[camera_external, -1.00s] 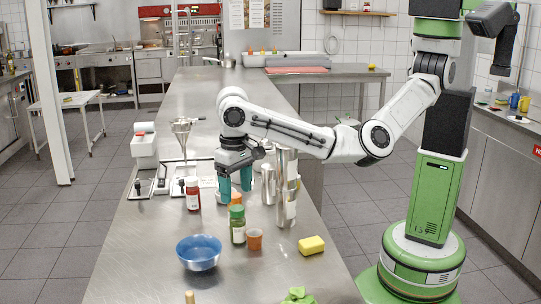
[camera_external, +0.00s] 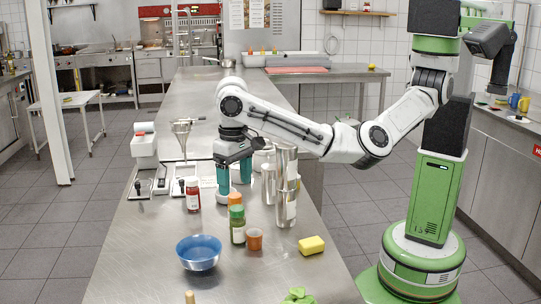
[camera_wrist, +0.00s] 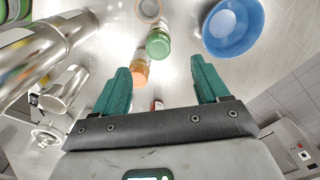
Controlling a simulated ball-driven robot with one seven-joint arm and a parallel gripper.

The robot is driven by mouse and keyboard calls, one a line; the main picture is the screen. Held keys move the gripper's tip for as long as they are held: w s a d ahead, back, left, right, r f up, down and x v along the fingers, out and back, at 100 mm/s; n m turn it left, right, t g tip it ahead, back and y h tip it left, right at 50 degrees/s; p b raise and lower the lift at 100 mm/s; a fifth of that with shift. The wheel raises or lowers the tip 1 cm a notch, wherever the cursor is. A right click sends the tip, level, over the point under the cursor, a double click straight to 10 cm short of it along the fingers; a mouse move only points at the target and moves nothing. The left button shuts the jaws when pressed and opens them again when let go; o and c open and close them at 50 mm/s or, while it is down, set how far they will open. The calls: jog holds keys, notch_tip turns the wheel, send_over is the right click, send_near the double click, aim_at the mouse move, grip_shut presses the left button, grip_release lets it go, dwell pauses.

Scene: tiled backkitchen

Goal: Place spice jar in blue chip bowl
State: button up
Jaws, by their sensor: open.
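I cannot tell which is the spice jar. The blue bowl (camera_external: 199,260) stands in front of them, to the left. My gripper (camera_external: 234,189) is open and empty, pointing down just behind the orange-lidded jar. In the wrist view, the green lid (camera_wrist: 158,46) and orange lid (camera_wrist: 140,72) show between the fingers, with the blue bowl (camera_wrist: 250,42) at upper right.
Tall metal cylinders (camera_external: 286,205) stand close to the right of my gripper. A terracotta cup (camera_external: 254,240) is beside the green-lidded jar, and a yellow sponge (camera_external: 312,245) lies farther right. A white dispenser (camera_external: 144,150) stands at the left edge.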

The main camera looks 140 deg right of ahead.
aim_at(237, 208)
jog(key=shift+a+f+b, duration=0.1)
jog(key=shift+f+b, duration=0.05)
jog(key=shift+b, duration=0.55)
notch_tip(237, 208, down, 10)
jog(key=shift+s+f+p, duration=0.15)
jog(key=shift+f+p, duration=0.05)
jog(key=shift+p, duration=0.4)
jog(key=shift+c, duration=0.3)
jog(key=c, duration=1.2)
notch_tip(237, 208, up, 10)
jog(key=shift+r+b, duration=0.1)
jog(key=shift+b, duration=0.25)
jog(key=shift+c, duration=0.2)
